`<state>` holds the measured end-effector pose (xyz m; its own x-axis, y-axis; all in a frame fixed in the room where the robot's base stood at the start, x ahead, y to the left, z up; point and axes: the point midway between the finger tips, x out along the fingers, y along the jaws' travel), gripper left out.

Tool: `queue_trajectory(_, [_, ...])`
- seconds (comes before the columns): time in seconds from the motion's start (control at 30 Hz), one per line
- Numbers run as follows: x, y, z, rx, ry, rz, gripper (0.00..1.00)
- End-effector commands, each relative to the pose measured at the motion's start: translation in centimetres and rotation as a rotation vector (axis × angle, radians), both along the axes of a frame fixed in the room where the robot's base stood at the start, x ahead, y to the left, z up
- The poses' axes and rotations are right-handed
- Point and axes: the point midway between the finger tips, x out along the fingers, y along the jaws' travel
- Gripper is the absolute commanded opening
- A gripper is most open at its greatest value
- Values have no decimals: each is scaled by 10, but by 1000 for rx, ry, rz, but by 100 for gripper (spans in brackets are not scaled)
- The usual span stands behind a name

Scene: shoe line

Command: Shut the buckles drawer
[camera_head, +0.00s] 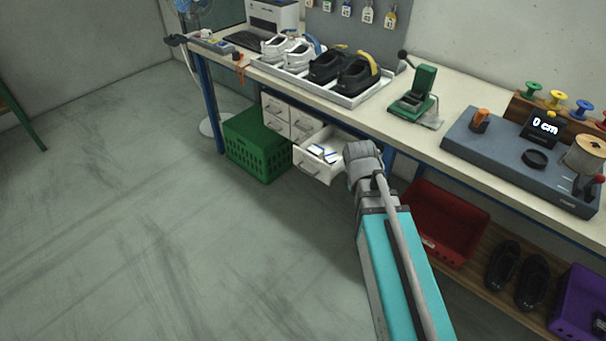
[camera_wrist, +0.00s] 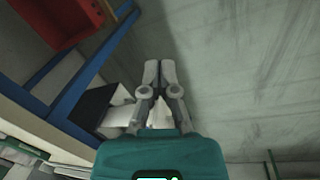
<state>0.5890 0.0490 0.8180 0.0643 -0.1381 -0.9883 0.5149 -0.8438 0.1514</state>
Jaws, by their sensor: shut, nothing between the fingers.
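A white drawer (camera_head: 311,168) at the lower right of a small white drawer unit (camera_head: 275,108) under the bench stands pulled out. White and dark blue items lie in it; I cannot read a label that names it as the buckles drawer. The unit's other visible drawers look shut. The grey end of my arm is just right of the open drawer in the head view, and hides my fingers there. In the wrist view my gripper (camera_wrist: 159,68) is shut and empty, over the floor. A white part, probably the drawer, shows beside and partly behind it; contact cannot be told.
A green crate (camera_head: 257,144) stands on the floor left of the drawers. The bench (camera_head: 400,130) above carries shoes on a tray, a green press (camera_head: 419,92) and a blue-grey station. A red bin (camera_head: 447,222) and dark shoes are on the low shelf. The floor in front is clear.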

Motion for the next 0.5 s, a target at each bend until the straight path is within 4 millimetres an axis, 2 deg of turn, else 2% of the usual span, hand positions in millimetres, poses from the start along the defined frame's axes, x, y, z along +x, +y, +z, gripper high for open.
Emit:
queue_trajectory(0.03, [14,12,-6,-30,-1,98,0])
queue_trajectory(0.1, [27,27,-8,-76,0,241,0])
queue_trajectory(0.37, [71,88,-16,-267,26,767,0])
queue_trajectory(0.5, [91,128,-18,-380,57,1046,0])
